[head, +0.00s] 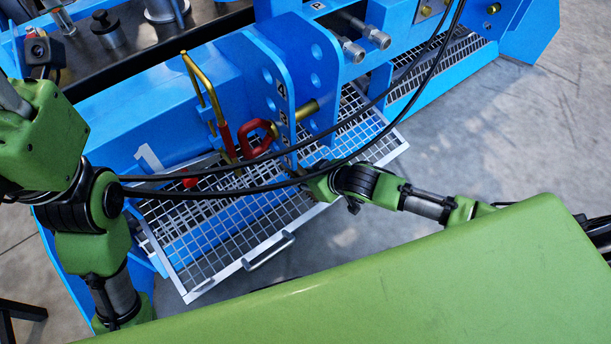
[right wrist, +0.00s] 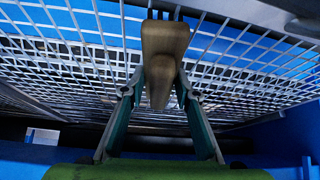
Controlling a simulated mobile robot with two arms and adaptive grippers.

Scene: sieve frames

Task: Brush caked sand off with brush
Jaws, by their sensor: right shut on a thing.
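A metal sieve frame (head: 272,243) with a wire mesh and a bar handle (head: 268,251) lies tilted at the front of the blue machine in the head view. Its mesh also shows across the right wrist view (right wrist: 75,50). My right gripper (right wrist: 160,85) is shut on the brown wooden brush (right wrist: 163,42), which stands out from between the fingers against the mesh. In the head view my right arm reaches to the frame's right side. I cannot make out caked sand. My left gripper is not visible.
Black hoses (head: 225,189) hang across the sieve frame. A red hook (head: 258,136) and a brass-coloured lever (head: 207,88) stand behind it by a blue upright plate (head: 285,75). Another mesh (head: 440,68) lies farther right. Grey floor (head: 520,130) is open at right.

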